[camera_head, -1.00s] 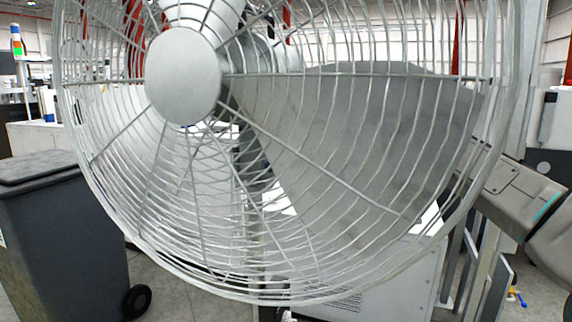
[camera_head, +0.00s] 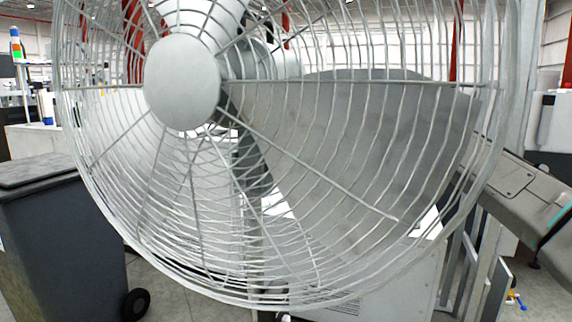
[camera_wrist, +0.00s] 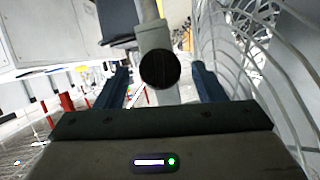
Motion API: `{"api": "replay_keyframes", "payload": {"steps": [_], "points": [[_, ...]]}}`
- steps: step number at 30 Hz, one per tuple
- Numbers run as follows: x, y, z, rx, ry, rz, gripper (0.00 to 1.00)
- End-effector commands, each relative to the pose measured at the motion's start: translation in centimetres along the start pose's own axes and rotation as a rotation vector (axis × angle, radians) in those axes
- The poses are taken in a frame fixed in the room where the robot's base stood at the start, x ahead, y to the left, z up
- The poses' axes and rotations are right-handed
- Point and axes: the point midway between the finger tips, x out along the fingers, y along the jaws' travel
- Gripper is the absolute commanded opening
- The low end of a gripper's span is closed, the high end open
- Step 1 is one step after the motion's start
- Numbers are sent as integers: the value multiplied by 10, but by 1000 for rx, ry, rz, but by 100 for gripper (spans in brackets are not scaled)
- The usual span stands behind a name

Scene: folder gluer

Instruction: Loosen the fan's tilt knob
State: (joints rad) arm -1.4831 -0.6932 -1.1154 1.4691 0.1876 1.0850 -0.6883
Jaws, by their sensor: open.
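The fan is a large wire-caged one; its cage (camera_head: 330,170) and pale round hub (camera_head: 182,80) fill much of the head view. In the wrist view the cage (camera_wrist: 245,55) stands at the right. A round black knob (camera_wrist: 160,69), which I take as the tilt knob, sits on a grey upright bracket (camera_wrist: 152,40) near the picture's middle. My gripper (camera_wrist: 161,80) is open, one dark finger on each side of the knob with gaps showing. How deep the knob sits between the fingers is hard to tell. The knob and my gripper are hidden in the head view.
A dark wheeled bin (camera_head: 60,240) stands at the left of the head view. A pale cabinet (camera_head: 385,285) is behind the fan. The cage runs close by my right finger in the wrist view.

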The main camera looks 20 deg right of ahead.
Motion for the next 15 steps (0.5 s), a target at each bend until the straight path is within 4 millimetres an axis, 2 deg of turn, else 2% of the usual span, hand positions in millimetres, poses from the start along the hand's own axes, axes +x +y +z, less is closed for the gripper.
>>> {"api": "replay_keyframes", "payload": {"steps": [3, 9, 15], "points": [[-31, 1, -2, 1, 6, 4, 63], [-75, 0, -3, 0, 6, 2, 63], [-104, 0, -2, -1, 4, 1, 63]]}}
